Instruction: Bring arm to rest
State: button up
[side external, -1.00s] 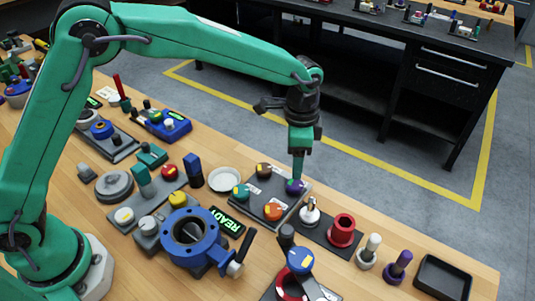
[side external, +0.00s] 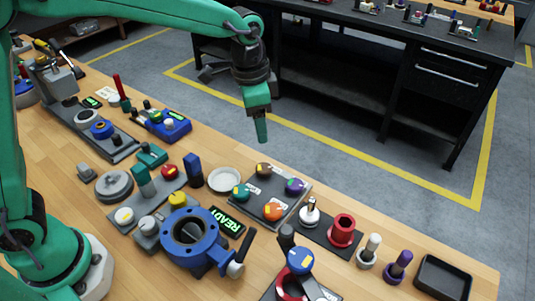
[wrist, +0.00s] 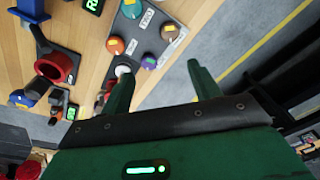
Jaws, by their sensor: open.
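My gripper (side external: 260,128) hangs in the air beyond the far edge of the bench, clear of the panel with knobs. In the wrist view my gripper (wrist: 163,85) shows two green fingers spread apart with nothing between them. The knob panel (side external: 266,189) lies on the bench and carries a purple knob (side external: 295,186), an orange knob (side external: 273,211), a teal knob (side external: 241,192) and a brown knob (side external: 264,170). The panel shows at the top in the wrist view (wrist: 128,30), apart from the fingers.
A blue valve body (side external: 190,232) with a lever stands at the front of the bench, beside a green READY display (side external: 228,221). A red ring part (side external: 343,229) and a black tray (side external: 443,277) are to the right. A dark workbench (side external: 400,75) stands behind, across open floor.

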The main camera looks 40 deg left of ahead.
jog(key=s+a+r+n+t, duration=0.2)
jog(key=s+a+r+n, duration=0.2)
jog(key=s+a+r, duration=0.5)
jog(key=s+a+f+n+t, duration=0.1)
jog(key=s+a+n, duration=0.1)
jog(key=s, duration=0.4)
jog(key=s+a+f+n+t, duration=0.1)
jog(key=s+a+f+n, duration=0.1)
jog(key=s+a, duration=0.3)
jog(key=shift+s+a+f+n+y, duration=0.3)
jog(key=shift+s+n, duration=0.1)
jog(key=shift+s, duration=0.3)
